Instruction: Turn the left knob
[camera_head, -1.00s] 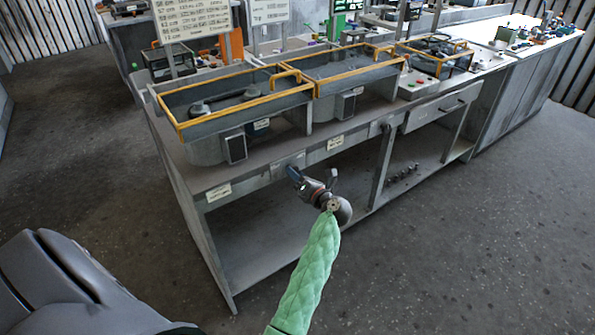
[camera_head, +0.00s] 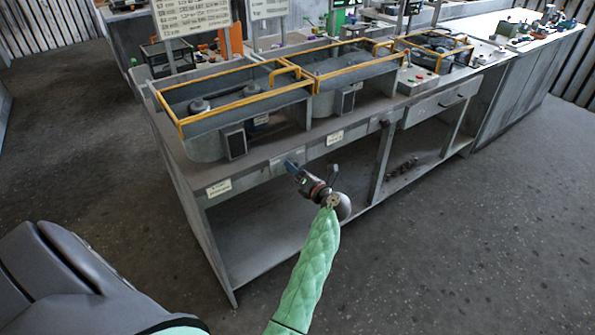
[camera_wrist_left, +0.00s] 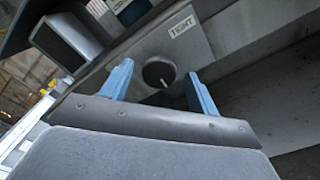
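A round black knob (camera_wrist_left: 158,73) with a white pointer line sits on a grey front panel in the left wrist view. A small label that seems to read "TIGHT" (camera_wrist_left: 183,28) is above and right of it. My left gripper (camera_wrist_left: 160,68) is open, with one blue finger on each side of the knob in that view. I cannot tell whether the fingertips touch it. In the head view my left gripper (camera_head: 292,166) is at the bench's front panel (camera_head: 281,162) and hides the knob. My right gripper is not in view.
The bench (camera_head: 252,166) carries grey blower housings with yellow-orange frames (camera_head: 240,104). A dark box (camera_head: 235,143) stands above the front panel. A drawer (camera_head: 440,104) lies beyond. The floor in front is clear.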

